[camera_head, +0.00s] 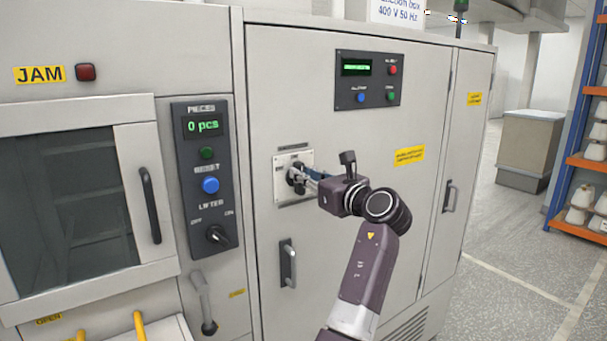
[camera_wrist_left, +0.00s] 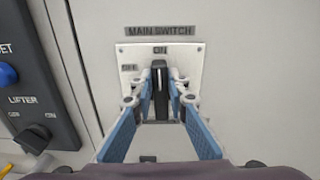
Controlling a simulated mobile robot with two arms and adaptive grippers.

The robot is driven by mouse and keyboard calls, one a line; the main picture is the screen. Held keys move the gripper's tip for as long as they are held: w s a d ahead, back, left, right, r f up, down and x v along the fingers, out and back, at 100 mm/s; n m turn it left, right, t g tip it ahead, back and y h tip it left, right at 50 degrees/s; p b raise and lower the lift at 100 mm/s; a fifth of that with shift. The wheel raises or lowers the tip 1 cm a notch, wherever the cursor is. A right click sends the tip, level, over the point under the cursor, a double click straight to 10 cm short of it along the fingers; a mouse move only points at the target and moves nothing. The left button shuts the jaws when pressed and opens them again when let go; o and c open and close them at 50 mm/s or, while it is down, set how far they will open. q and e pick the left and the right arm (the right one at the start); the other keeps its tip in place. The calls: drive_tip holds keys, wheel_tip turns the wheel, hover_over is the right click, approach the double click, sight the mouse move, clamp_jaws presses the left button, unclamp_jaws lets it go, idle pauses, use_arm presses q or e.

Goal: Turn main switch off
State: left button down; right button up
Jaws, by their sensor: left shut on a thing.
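The main switch (camera_wrist_left: 160,84) is a black rotary handle on a pale plate (camera_wrist_left: 126,55) labelled MAIN SWITCH, with ON above and OFF to the upper left. In the left wrist view the handle stands upright, toward ON. My left gripper (camera_wrist_left: 160,93) has its two blue-padded fingers on either side of the handle and is shut on it. In the head view the switch plate (camera_head: 281,186) is on the cabinet door, and my left gripper (camera_head: 303,178) reaches it from the right, hiding part of the handle. My right gripper is not in view.
A panel with the lifter knob (camera_head: 217,235) and a blue button is left of the switch. A door handle (camera_head: 288,264) sits below it. A display panel (camera_head: 367,80) is above. Open floor and orange shelving (camera_head: 590,163) are at the right.

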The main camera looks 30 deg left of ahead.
use_arm(q)
drive_tip(key=n, duration=0.4)
drive_tip(key=s+f+n+b, duration=0.1)
drive_tip(key=n, duration=0.7)
drive_tip(key=shift+s+a+f+n, duration=0.2)
drive_tip(key=shift+s+a+n, duration=0.05)
drive_tip(key=shift+a+n, duration=0.05)
drive_tip(key=n+b, duration=0.2)
drive_tip(key=n, duration=0.2)
drive_tip(key=shift+f+n+b, duration=0.3)
drive_tip(key=shift+b, duration=0.1)
drive_tip(key=shift+s+n, duration=0.1)
drive_tip(key=shift+n, duration=0.2)
drive_tip(key=c, duration=1.9)
unclamp_jaws()
